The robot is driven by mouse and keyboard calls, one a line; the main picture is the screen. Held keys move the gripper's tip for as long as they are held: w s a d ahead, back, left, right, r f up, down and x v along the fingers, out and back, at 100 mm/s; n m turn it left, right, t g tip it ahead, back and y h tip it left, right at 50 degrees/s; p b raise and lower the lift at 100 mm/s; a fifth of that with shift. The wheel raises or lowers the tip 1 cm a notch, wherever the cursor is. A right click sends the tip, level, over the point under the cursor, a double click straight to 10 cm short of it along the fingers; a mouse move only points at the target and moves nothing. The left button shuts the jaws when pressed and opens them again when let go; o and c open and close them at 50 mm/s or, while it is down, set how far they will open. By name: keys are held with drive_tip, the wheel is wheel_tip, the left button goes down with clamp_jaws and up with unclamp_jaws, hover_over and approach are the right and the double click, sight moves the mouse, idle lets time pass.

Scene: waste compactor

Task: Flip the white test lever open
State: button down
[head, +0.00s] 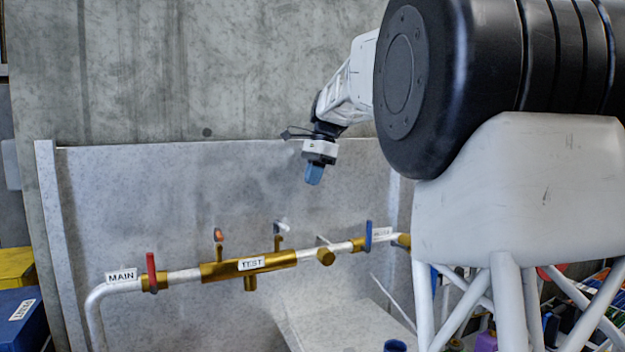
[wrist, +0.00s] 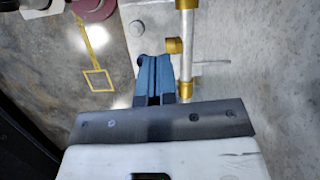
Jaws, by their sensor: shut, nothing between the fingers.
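A pipe (head: 184,276) runs across the grey panel, with a brass section labelled TEST (head: 251,263). A small whitish handle (head: 281,227) stands on a brass stem above that section. A thin pale lever (head: 322,240) sits by a brass fitting (head: 325,257) further right. I cannot tell for sure which is the white test lever. My gripper (head: 314,174) is shut and empty, pointing down, above the pipe and apart from it. In the wrist view, its blue fingers (wrist: 153,80) lie left of the pipe (wrist: 188,60), a brass fitting (wrist: 174,45) and a thin pale bar (wrist: 212,63).
A red lever (head: 151,272) stands by the MAIN label (head: 121,276) at left. A blue lever (head: 369,236) stands on the pipe at right. An orange-topped stem (head: 218,236) rises left of the TEST label. Yellow (head: 16,266) and blue boxes (head: 22,318) stand at far left.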

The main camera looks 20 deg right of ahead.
drive_tip(key=shift+w+d, duration=0.1)
drive_tip(key=shift+w+d+r, duration=0.1)
drive_tip(key=shift+w+d, duration=0.45)
drive_tip(key=shift+d, duration=0.05)
drive_tip(key=a+f, duration=0.7)
drive_tip(key=f, duration=0.3)
drive_tip(key=shift+s+f, duration=0.2)
drive_tip(key=shift+s, duration=0.25)
idle(0.4)
